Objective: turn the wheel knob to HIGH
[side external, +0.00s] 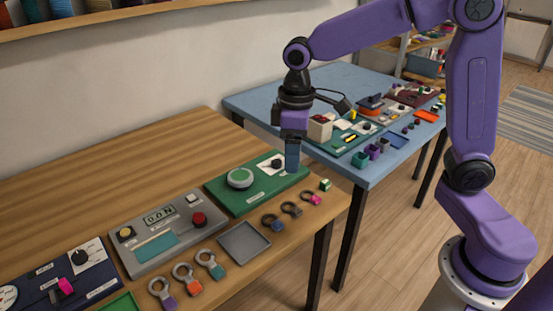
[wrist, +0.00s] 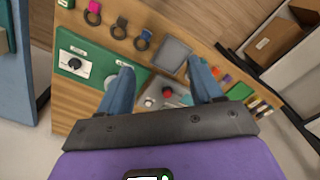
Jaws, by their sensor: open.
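The green panel (side external: 225,201) lies on the wooden table. It carries a round, pale-rimmed green wheel knob (side external: 240,178) and a small black knob (side external: 276,163) on a white plate. The black knob also shows in the wrist view (wrist: 74,63), left of my fingers. The wheel is partly hidden there by my left finger. The labels are too small to read, so I cannot tell the wheel's setting. My gripper (side external: 292,168) hangs by the panel's far right end, close to the black knob in the picture. In the wrist view my gripper (wrist: 162,72) is open with nothing between its blue fingers.
A grey panel (side external: 150,262) with a display and a red knob (side external: 198,219) stands left of the green one. A grey tray (side external: 244,242) and several ring-handled pieces lie along the front edge. A blue table (side external: 250,105) with many small objects stands behind.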

